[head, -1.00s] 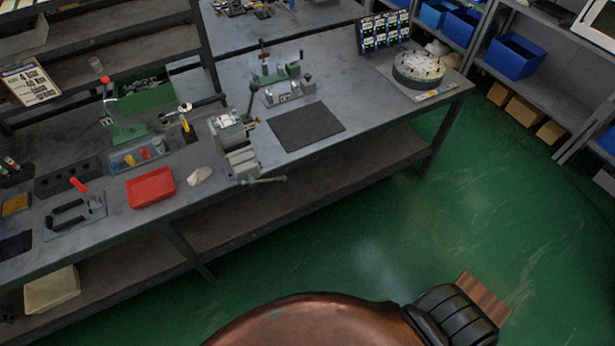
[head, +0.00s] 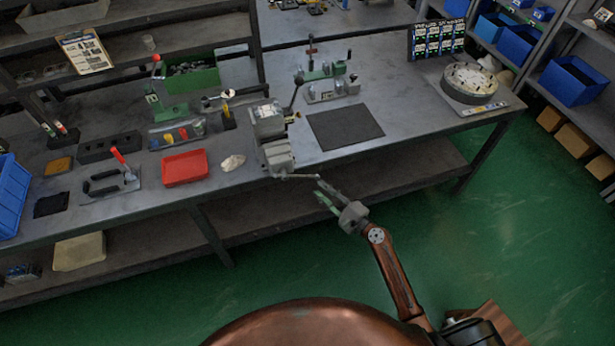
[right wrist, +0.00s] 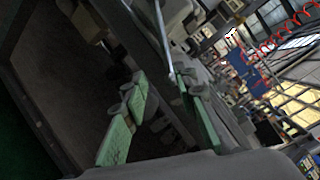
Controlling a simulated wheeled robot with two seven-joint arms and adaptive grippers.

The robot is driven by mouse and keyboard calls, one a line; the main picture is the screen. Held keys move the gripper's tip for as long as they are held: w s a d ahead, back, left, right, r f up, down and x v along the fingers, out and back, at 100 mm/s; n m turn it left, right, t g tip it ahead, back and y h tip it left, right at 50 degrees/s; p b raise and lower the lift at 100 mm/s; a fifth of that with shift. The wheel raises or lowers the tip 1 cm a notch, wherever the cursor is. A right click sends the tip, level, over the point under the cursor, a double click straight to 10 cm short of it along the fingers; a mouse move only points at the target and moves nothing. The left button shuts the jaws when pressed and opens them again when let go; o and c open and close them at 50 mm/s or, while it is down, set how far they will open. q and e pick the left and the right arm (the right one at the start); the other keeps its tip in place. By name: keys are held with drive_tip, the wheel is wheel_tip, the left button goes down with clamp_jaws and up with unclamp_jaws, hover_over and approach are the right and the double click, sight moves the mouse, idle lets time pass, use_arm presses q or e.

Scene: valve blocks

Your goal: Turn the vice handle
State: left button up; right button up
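The grey vice (head: 272,138) stands at the front edge of the workbench. Its handle (head: 298,177), a thin metal bar, sticks out to the right below its front jaw. My right gripper (head: 318,189), with green finger pads, is open just off the handle's right end. In the right wrist view, the handle bar (right wrist: 162,40) comes down from the top, its end near the gap between the spread fingers (right wrist: 163,88). I cannot tell whether the bar touches a finger. My left gripper is not in view.
The workbench (head: 390,95) carries a dark mat (head: 345,126) right of the vice and a red tray (head: 185,167) to its left. A toggle clamp fixture (head: 328,85) stands behind the mat. A lower shelf (head: 270,207) runs under the bench. The green floor in front is clear.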

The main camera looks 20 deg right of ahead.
sight(307, 176)
drive_tip(key=shift+w+a+r, duration=0.45)
drive_tip(key=shift+w+r, duration=0.15)
drive_tip(key=shift+r, duration=0.2)
drive_tip(key=x, duration=0.5)
drive_tip(key=shift+w+a, duration=0.3)
drive_tip(key=shift+w, duration=0.4)
drive_tip(key=c, duration=0.7)
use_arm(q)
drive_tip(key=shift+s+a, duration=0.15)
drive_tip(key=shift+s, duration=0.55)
use_arm(e)
clamp_jaws()
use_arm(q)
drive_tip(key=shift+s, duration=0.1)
use_arm(e)
drive_tip(key=shift+f, duration=0.1)
